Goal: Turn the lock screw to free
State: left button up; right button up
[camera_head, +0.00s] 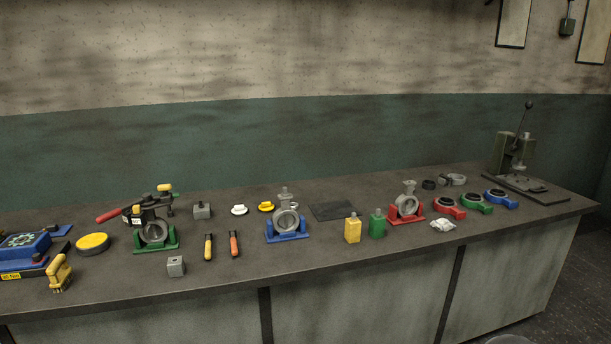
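Three valve castings stand in stands on the bench. The one in the green stand (157,246) carries a dark mechanism (147,212) with a red-handled lever (113,214) pointing left and a yellow-topped part above. A casting (287,220) with a bare upright stem stands in the blue stand (288,239). Another casting (407,205) stands in the red stand (405,219). I cannot tell which part is the lock screw, or whether it is locked or free; it is too small to make out. Neither of my grippers is in view.
The bench (345,259) holds a blue case (25,245), a yellow disc (92,243), a yellow brush-like tool (59,273), two screwdriver-like tools, yellow (353,229) and green (377,224) bottles, several coloured rings, and a lever press (512,155) at right. The front strip is mostly clear.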

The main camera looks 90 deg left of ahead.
aim_at(168, 186)
jog(key=z, duration=0.5)
jog(key=i, duration=0.3)
jog(key=u, duration=2.9)
jog(key=i, duration=0.3)
jog(key=u, duration=1.95)
jog(key=k, duration=0.5)
jog(key=u, duration=0.45)
jog(key=i, duration=1.55)
jog(key=z, duration=0.45)
